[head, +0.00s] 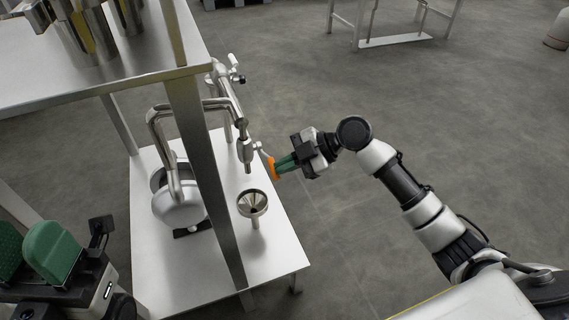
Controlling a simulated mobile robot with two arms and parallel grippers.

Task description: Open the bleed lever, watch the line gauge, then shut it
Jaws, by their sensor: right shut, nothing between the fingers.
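The bleed lever (271,167) is orange and sticks out on the right of a small silver valve on a vertical pipe (247,150). My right gripper (280,165) has green fingers, shut with nothing between them. Its fingertips are at the lever's right side; I cannot tell whether they touch it. My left gripper (31,250) is at the lower left, its two green fingers apart, far from the lever. I cannot make out a line gauge face in this view.
A silver funnel (253,203) stands below the pipe on the metal lower shelf (270,262). A rounded steel pump (180,205) sits left of it. A metal post (200,165) and upper shelf (150,62) stand in front. The floor to the right is open.

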